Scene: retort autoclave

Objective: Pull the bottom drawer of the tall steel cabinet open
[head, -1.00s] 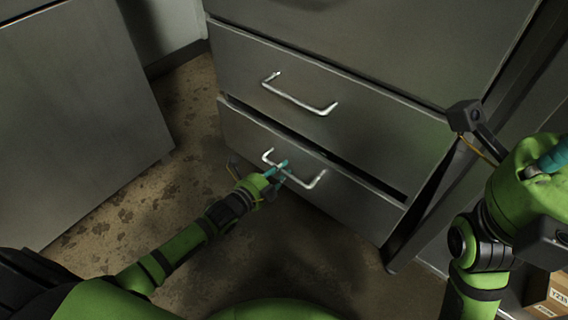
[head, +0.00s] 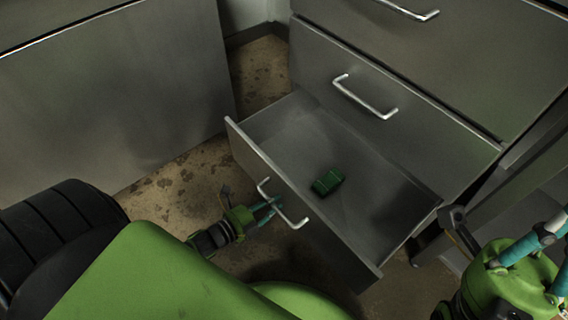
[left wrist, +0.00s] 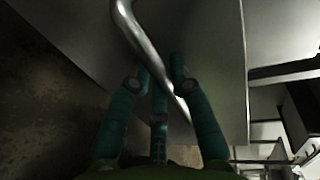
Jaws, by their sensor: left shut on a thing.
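The bottom drawer (head: 262,170) of the steel cabinet (head: 440,100) is pulled well out, its inside in plain view. Its silver bar handle (head: 292,221) is on the front face and also shows in the left wrist view (left wrist: 138,35). My left gripper (head: 270,206) is shut on that handle, its teal fingers around the bar (left wrist: 160,85). My right gripper (head: 545,238) is at the right edge, away from the drawer; its fingertips are cut off by the frame.
A dark green block (head: 327,181) lies in the open drawer. The drawer above, with its own handle (head: 365,97), is shut. A grey cabinet (head: 110,100) stands at the left. Stained floor (head: 185,180) shows between the cabinets.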

